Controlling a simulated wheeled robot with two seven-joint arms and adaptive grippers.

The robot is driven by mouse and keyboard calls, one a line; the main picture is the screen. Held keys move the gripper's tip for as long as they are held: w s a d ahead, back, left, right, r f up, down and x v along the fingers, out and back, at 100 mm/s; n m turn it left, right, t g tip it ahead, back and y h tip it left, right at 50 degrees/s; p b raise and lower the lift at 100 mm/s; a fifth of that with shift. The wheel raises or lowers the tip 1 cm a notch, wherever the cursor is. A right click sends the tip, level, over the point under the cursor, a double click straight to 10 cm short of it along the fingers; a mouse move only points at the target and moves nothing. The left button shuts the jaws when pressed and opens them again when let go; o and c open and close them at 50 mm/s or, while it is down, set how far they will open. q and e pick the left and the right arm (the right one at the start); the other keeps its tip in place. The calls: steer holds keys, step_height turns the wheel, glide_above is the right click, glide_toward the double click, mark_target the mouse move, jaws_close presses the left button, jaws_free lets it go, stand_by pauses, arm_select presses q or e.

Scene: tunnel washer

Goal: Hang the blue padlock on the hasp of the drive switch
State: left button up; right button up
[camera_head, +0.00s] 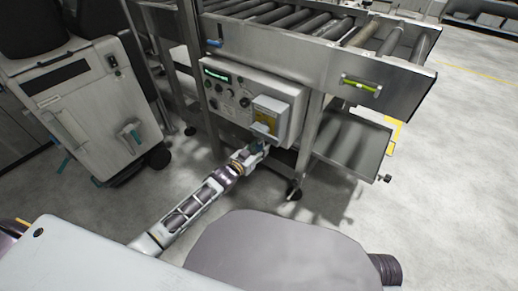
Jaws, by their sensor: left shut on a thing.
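The drive switch (271,109) is a light grey box with yellow marking low on its front, at the right end of the control panel. My left arm reaches up from the lower left, and its gripper (260,147) is just below the switch. It is shut on the blue padlock (261,142), of which only a small bit of blue shows between the fingers. The hasp is too small and too covered to make out, and I cannot tell whether the padlock touches it. My right gripper is out of view.
The control panel (227,95) with knobs and a green display hangs under a steel roller conveyor (300,20). A yellow-green handle (361,84) is on the conveyor's side. A wheeled grey cabinet (85,105) stands at left. Conveyor legs and a lower shelf (352,146) flank the switch.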

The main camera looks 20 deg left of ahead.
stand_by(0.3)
arm_select(q)
steer(key=o, duration=1.1)
steer(key=shift+o, duration=0.2)
steer(key=shift+s, duration=0.15)
steer(key=v, duration=1.1)
steer(key=shift+s, duration=0.35)
steer(key=shift+a, duration=0.1)
